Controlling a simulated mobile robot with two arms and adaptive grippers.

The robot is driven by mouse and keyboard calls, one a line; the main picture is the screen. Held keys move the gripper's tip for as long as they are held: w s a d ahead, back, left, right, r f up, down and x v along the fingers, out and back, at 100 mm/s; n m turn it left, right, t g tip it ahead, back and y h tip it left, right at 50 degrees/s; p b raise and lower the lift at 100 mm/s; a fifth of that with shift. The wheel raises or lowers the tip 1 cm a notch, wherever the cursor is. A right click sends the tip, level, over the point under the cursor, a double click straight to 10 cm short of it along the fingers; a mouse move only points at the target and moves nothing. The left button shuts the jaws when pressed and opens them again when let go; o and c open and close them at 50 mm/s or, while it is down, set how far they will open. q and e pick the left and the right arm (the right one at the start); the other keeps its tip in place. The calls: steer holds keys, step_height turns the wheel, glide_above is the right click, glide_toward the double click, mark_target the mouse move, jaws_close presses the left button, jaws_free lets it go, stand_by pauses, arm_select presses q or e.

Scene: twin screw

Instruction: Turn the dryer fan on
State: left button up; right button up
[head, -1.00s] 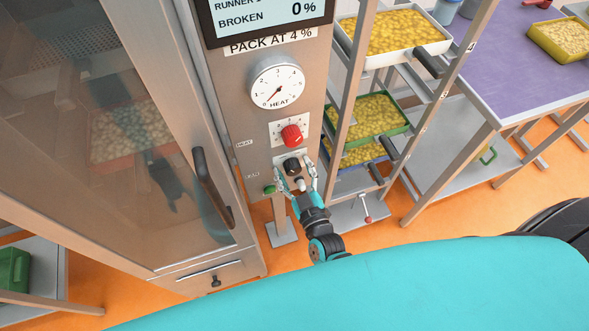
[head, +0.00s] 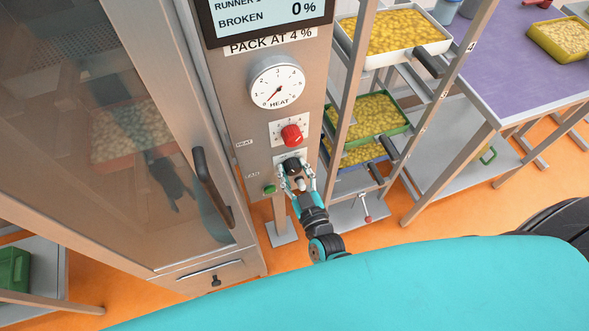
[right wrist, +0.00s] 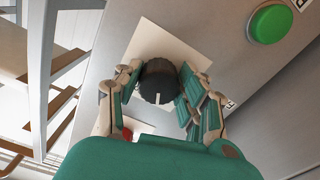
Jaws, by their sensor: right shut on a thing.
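The dryer's control panel (head: 250,130) stands beside its glass door. The black knob (head: 292,165) sits on a white plate below the red knob (head: 292,134); a small, hard-to-read label is to its left. My right gripper (head: 298,179) is shut on the black knob, with fingers on either side of it. In the right wrist view the black knob (right wrist: 158,82) shows a white mark on the edge facing the camera, between the fingers of my gripper (right wrist: 155,88). The heat dial's (head: 277,82) needle points low left, near 0. My left gripper is not in view.
The dryer door handle (head: 212,188) sticks out further left. A rack with trays of yellow pieces (head: 396,32) stands close on the right, with a purple-topped table (head: 500,60) beyond.

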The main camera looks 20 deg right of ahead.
steer(key=m, duration=0.6)
steer(key=shift+a, duration=0.15)
steer(key=m, duration=0.4)
steer(key=shift+m, duration=0.4)
steer(key=o, duration=1.2)
steer(key=s, duration=1.2)
